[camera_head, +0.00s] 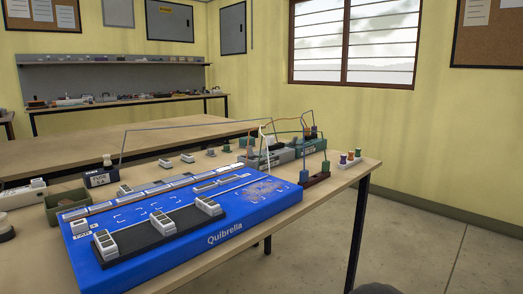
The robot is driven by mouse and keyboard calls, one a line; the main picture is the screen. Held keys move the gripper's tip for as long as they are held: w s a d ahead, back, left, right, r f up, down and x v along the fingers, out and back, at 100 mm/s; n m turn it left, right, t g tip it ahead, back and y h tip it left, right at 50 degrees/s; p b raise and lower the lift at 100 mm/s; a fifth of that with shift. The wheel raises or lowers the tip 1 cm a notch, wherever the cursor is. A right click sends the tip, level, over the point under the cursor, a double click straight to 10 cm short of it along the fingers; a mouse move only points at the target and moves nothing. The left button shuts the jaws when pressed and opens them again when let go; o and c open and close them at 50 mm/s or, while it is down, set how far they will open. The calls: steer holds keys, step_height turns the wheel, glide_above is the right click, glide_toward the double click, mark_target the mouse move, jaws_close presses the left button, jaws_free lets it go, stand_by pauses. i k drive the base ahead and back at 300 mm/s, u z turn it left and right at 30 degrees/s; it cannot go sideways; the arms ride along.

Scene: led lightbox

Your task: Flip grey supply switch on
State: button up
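A grey box (271,158) with coloured terminals and wires on top stands on the bench, behind the right end of the blue board. It may be the grey supply. Its switch is too small to make out, so I cannot tell its position. A green box (311,147) with similar terminals stands right beside it. A large blue board (190,255) marked "Quibrella" lies at the front, with a black strip (160,229) bearing several white blocks. My gripper is not in view.
Wires arch over the bench (228,246). A dark meter-like box (101,177), a green bin (67,204) and a white socket strip (22,195) stand left. A dark red block (316,178) and small spools (350,157) sit near the right edge. Open floor (430,235) lies right.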

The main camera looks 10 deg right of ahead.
mark_target(251, 154)
steer(key=z, duration=1.4)
steer(key=i, duration=5.3)
steer(key=u, duration=3.4)
steer(key=i, duration=1.75)
